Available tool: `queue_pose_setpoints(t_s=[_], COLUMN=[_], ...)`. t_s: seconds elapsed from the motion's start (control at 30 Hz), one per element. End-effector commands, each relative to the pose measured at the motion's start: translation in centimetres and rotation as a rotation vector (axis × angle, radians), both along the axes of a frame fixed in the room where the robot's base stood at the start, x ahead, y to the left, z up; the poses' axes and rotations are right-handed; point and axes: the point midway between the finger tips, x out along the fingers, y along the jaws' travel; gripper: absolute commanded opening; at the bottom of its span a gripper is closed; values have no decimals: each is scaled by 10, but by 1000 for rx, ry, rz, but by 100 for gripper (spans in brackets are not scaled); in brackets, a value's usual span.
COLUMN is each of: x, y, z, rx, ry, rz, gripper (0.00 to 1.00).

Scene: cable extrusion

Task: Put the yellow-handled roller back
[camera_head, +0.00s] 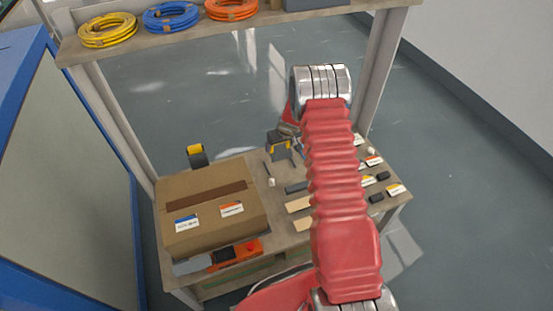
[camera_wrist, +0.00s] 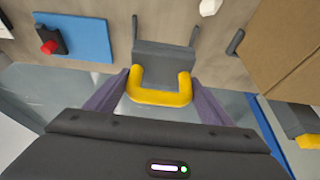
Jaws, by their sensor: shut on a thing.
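The yellow-handled roller (camera_wrist: 163,60) has a grey body and a U-shaped yellow handle. In the wrist view it sits between the two fingers of my gripper (camera_wrist: 155,92), which is shut on the handle. In the head view the roller (camera_head: 279,150) shows at the far edge of the workbench, left of my red-sleeved arm. My gripper there is mostly hidden behind the arm. The grey body lies over the bench top in the wrist view; I cannot tell whether it touches it.
A cardboard box (camera_head: 178,192) stands on the bench (camera_head: 284,239) at the left. A second yellow-and-black item (camera_head: 197,155) is behind it. Labels and small dark parts lie at the right. An overhead shelf (camera_head: 185,39) holds cable coils. Two dark pegs (camera_wrist: 236,42) flank the roller.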

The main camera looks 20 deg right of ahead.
Motion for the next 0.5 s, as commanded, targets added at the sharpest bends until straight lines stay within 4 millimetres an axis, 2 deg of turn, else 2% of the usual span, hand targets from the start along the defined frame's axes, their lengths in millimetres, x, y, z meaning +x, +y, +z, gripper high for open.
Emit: queue_pose_setpoints(t_s=[0.1, 0.2, 0.5], x=[0, 1, 1], y=[0, 0, 0], z=[-19, -29, -31], rx=[0, 0, -2], ry=[1, -1, -2], rz=[0, 0, 1], gripper=[52, 52, 52])
